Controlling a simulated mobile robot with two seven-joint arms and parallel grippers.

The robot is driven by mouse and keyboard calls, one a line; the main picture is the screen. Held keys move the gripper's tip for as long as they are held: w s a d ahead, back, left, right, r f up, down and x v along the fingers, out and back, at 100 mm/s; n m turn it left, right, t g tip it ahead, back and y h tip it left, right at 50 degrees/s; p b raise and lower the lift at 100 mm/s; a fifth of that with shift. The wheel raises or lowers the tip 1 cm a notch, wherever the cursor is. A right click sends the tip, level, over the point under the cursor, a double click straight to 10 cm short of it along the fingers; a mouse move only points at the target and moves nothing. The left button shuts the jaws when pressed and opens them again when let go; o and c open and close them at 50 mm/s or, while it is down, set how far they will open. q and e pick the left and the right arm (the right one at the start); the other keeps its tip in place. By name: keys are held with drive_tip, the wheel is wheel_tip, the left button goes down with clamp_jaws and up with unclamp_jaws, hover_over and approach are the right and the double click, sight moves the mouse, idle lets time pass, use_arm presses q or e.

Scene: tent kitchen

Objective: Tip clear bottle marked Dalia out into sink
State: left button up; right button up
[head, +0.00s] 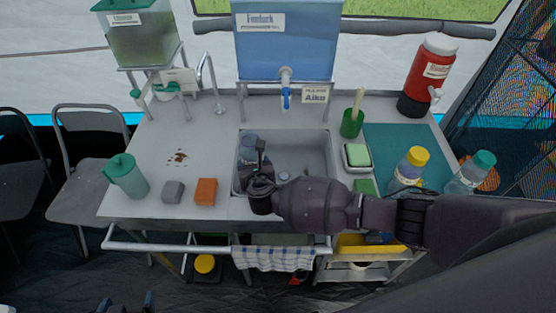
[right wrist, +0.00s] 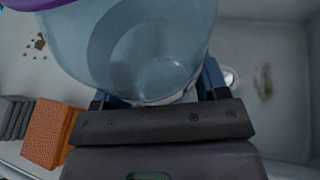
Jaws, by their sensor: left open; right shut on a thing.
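My right gripper (head: 258,160) reaches over the left part of the sink (head: 312,138) and is shut on a clear bluish bottle (head: 249,143). In the right wrist view the bottle (right wrist: 140,50) fills the top, between the fingers, with a purple part at the upper left. It looks empty or nearly so, but I cannot be sure. No name on it is readable, and its exact tilt is unclear. My left gripper (head: 127,303) shows only as two bluish fingertips, apart, at the bottom edge. The drain (right wrist: 230,77) shows right of the bottle.
An orange sponge (head: 205,191), a grey block (head: 173,191) and a green jug (head: 126,177) stand left of the sink. A yellow-capped bottle (head: 410,168) and a teal-capped bottle (head: 472,174) stand right. A blue water tank (head: 287,45) with a tap stands behind.

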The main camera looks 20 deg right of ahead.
drive_tip(key=shift+a+f, duration=0.15)
drive_tip(key=shift+a, duration=0.15)
drive_tip(key=shift+s, duration=0.1)
